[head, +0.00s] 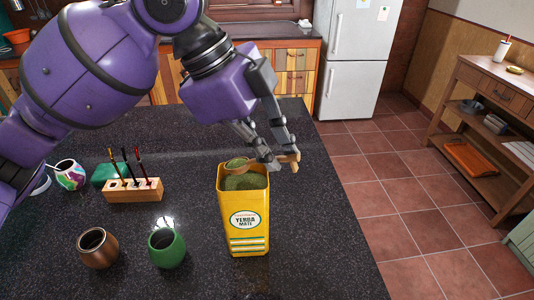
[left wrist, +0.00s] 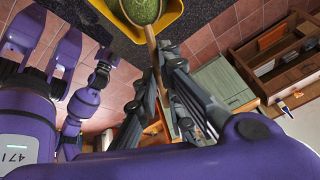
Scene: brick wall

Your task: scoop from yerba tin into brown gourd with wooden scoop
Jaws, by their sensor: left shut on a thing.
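The yellow yerba mate tin (head: 244,222) stands upright and open on the dark counter, with green yerba inside. My left gripper (head: 278,162) is above the tin's right rim, shut on the handle of the wooden scoop (head: 237,162). The scoop's round bowl is at the tin's mouth and holds green yerba; the left wrist view shows the filled bowl (left wrist: 141,10) over the tin. The brown gourd (head: 98,250) stands upright at the front left of the counter, its dark mouth open. My right gripper does not show clearly.
A green gourd (head: 166,250) stands between the brown gourd and the tin. Behind them are a wooden block (head: 133,190) with upright straws, a green box (head: 108,173) and a patterned gourd (head: 70,174). The counter's right side is clear up to its edge.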

